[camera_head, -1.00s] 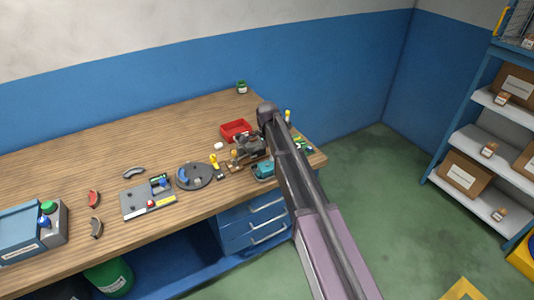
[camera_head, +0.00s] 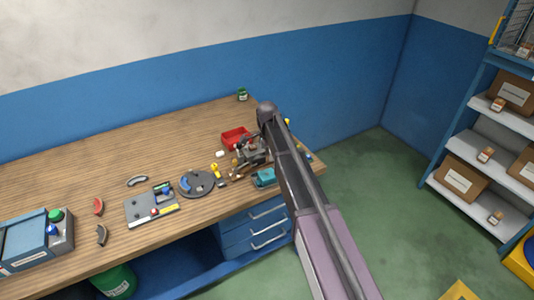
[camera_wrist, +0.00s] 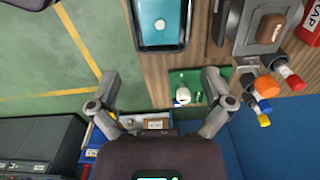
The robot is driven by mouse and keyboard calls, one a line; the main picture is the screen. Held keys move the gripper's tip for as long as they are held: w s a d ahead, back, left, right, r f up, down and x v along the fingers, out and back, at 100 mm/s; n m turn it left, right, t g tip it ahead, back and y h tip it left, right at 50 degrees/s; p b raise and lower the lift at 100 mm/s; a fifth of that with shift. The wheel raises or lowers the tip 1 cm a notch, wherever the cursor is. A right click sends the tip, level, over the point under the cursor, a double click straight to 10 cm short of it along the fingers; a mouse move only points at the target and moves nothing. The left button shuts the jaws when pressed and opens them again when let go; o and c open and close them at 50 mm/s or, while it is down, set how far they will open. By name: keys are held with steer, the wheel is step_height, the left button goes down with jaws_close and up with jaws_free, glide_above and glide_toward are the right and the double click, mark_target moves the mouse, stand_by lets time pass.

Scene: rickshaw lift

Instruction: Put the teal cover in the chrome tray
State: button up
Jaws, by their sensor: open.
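The teal cover (camera_head: 265,176) is at the front right of the bench, left of my arm. In the wrist view the teal cover (camera_wrist: 160,20) lies inside the outline of the dark, shiny-rimmed chrome tray (camera_wrist: 145,47), partly cut off by the top edge. My gripper (camera_wrist: 160,88) is open and empty, its two fingers wide apart. It is above the right end of the bench, and the tray is beyond its fingertips. My arm hides the gripper in the head view.
A grey vise-like device (camera_head: 252,150) stands left of my arm, by a red bin (camera_head: 235,138). Blue drawers (camera_head: 255,228) are below.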

steer(key=shift+s, duration=0.1)
stand_by(0.5)
steer(key=s+d+n, duration=1.2)
steer(key=s+d, duration=1.1)
steer(key=s, duration=0.2)
steer(key=shift+s, duration=0.4)
